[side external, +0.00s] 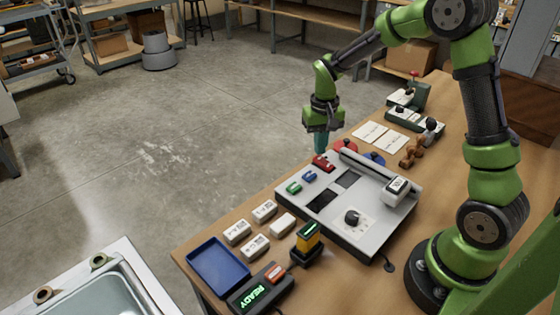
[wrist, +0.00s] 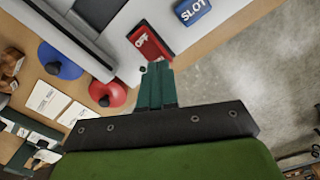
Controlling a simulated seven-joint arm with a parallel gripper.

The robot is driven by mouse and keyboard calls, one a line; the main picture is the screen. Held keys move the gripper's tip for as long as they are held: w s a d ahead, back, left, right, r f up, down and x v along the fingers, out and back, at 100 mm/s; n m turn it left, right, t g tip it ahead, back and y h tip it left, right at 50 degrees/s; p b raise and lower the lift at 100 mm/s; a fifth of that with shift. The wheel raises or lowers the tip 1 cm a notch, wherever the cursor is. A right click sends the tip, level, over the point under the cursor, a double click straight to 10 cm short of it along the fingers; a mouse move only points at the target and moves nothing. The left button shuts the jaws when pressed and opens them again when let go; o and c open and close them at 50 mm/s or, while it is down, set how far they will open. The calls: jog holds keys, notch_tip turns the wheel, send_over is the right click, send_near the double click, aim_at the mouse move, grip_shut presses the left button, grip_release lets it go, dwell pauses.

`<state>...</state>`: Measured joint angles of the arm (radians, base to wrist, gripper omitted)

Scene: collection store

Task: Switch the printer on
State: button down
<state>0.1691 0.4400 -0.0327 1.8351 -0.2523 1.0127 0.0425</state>
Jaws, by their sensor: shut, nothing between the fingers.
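The printer (side external: 370,198) is a flat light-grey machine with a dark base on the wooden table. A red switch (side external: 322,163) sits at its far edge; in the wrist view the switch (wrist: 148,45) shows the word OFF. Beside it are a blue SLOT label (side external: 309,176) and a green piece (side external: 293,187). My gripper (side external: 321,150) points down at the printer's far edge, by the red switch. Its teal fingers (wrist: 157,68) are together and empty, with their tips close to the switch's near end. I cannot tell whether they touch it.
A red disc (wrist: 108,93) and a blue disc (wrist: 62,64) with knobs stand close to the fingers. Open floor lies beyond the table edge.

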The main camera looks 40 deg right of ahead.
aim_at(320, 161)
jog(key=shift+f, duration=1.05)
dwell(0.4)
jog(key=shift+r, duration=3.55)
jog(key=shift+s+a+f, duration=0.3)
jog(key=shift+s+f, duration=0.05)
jog(key=shift+s, duration=0.15)
jog(key=s+a+r+n+t+y, duration=0.1)
jog(key=s+a+r+t, duration=0.2)
jog(key=s+a+r, duration=0.2)
jog(key=s+a+r+n+t+y, duration=0.1)
jog(key=s+a+r+t, duration=0.3)
jog(key=s+r, duration=0.3)
jog(key=s+a, duration=0.1)
jog(key=s, duration=0.3)
jog(key=shift+a+r, duration=0.35)
